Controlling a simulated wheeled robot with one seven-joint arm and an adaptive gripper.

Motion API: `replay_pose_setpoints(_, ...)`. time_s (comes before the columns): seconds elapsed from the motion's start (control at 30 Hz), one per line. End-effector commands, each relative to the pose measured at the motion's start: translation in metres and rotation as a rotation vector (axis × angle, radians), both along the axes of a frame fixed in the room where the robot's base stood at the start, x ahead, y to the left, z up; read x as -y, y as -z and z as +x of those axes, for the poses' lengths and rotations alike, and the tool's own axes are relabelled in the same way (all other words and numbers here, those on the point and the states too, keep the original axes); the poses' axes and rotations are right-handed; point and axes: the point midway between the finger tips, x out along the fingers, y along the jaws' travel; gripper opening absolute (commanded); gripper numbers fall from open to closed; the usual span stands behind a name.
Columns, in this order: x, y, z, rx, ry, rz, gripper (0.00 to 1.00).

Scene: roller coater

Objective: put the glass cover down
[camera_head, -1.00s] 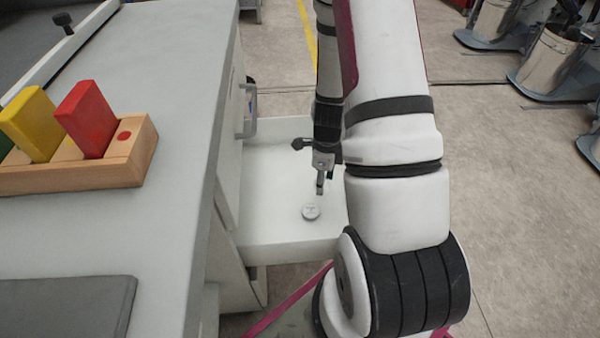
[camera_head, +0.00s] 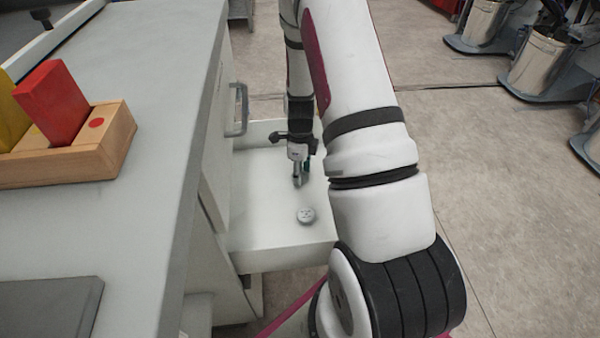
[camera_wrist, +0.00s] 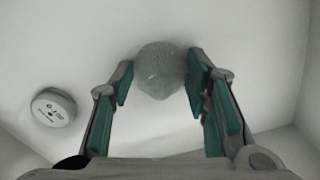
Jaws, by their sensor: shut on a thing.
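The glass cover (camera_wrist: 158,72) is a round, greyish see-through piece between my fingertips in the wrist view. My gripper (camera_wrist: 160,82) is shut on it. In the head view my gripper (camera_head: 299,178) points down over the open white drawer (camera_head: 265,228). The cover is too small to make out there. In the wrist view the drawer floor (camera_wrist: 60,50) lies behind the cover; I cannot tell whether the cover touches it.
A round grey-white disc with dark marks (camera_head: 307,215) lies in the drawer, also in the wrist view (camera_wrist: 53,106). The grey worktop (camera_head: 150,200) at left carries a wooden block holder (camera_head: 100,155). Drawer floor around the gripper is mostly clear.

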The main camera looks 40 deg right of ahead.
Motion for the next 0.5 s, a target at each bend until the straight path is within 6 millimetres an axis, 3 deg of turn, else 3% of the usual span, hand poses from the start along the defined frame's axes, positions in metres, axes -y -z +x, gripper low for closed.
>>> replay_pose_setpoints(0.2, 0.0, 0.003, 0.0, 0.0, -0.001, 0.0, 0.16)
replay_pose_setpoints(0.23, 0.0001, 0.0023, -0.0001, 0.0, -0.001, 0.0, 0.5)
replay_pose_setpoints(0.3, 0.0001, 0.0019, -0.0001, 0.0, -0.001, 0.0, 0.63)
replay_pose_setpoints(0.5, -0.0001, 0.0018, -0.0001, 0.0, -0.001, 0.0, 0.63)
